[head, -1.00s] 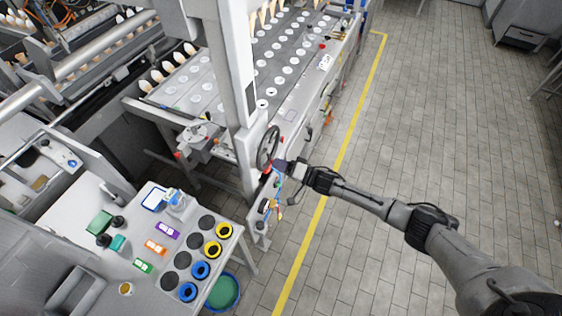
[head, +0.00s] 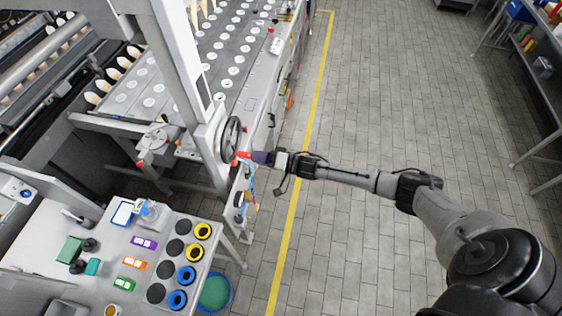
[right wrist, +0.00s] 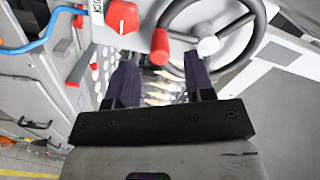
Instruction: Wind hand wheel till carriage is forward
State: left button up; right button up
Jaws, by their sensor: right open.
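The hand wheel (head: 231,138) is a dark ring on the machine's near post, with a pale hub and spokes in the right wrist view (right wrist: 208,45). A red handle (right wrist: 160,47) sits at its left rim there. My right gripper (head: 256,157) is beside the wheel's lower right side in the head view. In the right wrist view its dark fingers (right wrist: 162,80) are apart, below the red handle, with nothing seen held between them. Contact with the handle cannot be told. Which part is the carriage is unclear. My left gripper is not in view.
A red knob (right wrist: 122,17) and a blue hose (right wrist: 40,42) are left of the wheel. A table with blue and yellow rings (head: 185,275) stands at the lower left, a green-topped bin (head: 215,292) beside it. The tiled floor (head: 370,110) right of the yellow line is clear.

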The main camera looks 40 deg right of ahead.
jog(key=b+v, duration=0.1)
jog(key=v, duration=0.8)
jog(key=shift+s, duration=0.1)
dwell(0.4)
jog(key=d+f+n+g+h, duration=0.3)
jog(key=d+f+n+h, duration=0.1)
jog(key=f+n+h, duration=0.25)
jog(key=s+a+r+n+g+h+p, duration=0.4)
jog(key=s+a+r+g, duration=0.2)
jog(key=s+a+r, duration=1.05)
jog(key=s+a+f+m+g+p, duration=0.1)
jog(key=s+f, duration=0.1)
jog(key=s, duration=0.3)
jog(key=s+f+m+g+y+p, duration=0.1)
jog(key=s+f, duration=0.1)
jog(key=s, duration=0.3)
jog(key=shift+s+a+f+g+p, duration=0.2)
jog(key=shift+a+f+g+p, duration=0.1)
jog(key=shift+a+f+p, duration=0.1)
